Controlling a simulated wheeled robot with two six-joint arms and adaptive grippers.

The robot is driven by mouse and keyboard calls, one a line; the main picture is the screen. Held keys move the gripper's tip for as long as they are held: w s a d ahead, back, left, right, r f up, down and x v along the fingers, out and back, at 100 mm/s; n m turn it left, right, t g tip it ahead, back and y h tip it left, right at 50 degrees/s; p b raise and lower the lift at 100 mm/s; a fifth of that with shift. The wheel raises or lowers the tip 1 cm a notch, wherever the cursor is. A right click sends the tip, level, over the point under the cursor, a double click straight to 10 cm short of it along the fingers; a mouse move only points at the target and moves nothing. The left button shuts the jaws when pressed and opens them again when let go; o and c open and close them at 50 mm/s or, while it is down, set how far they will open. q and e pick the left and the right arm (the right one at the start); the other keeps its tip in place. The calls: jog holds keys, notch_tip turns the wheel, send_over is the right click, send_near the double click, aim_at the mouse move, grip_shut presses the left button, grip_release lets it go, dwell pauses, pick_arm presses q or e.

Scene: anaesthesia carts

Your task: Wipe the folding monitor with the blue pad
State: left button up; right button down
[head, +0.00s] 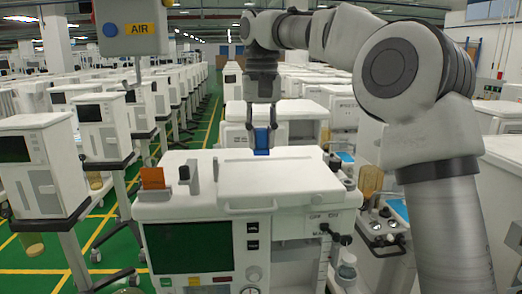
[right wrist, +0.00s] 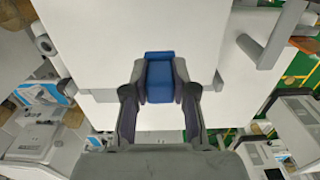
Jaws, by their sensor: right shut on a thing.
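My right gripper (head: 262,118) points down and is shut on the blue pad (head: 262,141). It is at the far edge of the front cart's white top. In the right wrist view the pad (right wrist: 160,76) sits between the two fingers (right wrist: 160,92), over a plain white surface. I cannot tell whether it touches that surface. The front cart (head: 180,210) has a raised white flat panel (head: 280,178) on top and a dark screen (head: 188,248) in its front. I cannot tell for sure which part is the folding monitor. My left gripper is out of view.
An orange block (head: 152,178) and a small dark knob (head: 184,172) stand on the cart top's left side. A hanging grey box with an AIR label (head: 140,28) is at upper left. Rows of similar carts stand behind and left, with green floor (head: 70,240) between them.

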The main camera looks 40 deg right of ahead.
jog(key=shift+a+r, duration=0.1)
jog(key=shift+r, duration=0.45)
jog(key=shift+r, duration=0.1)
jog(key=shift+r, duration=1.4)
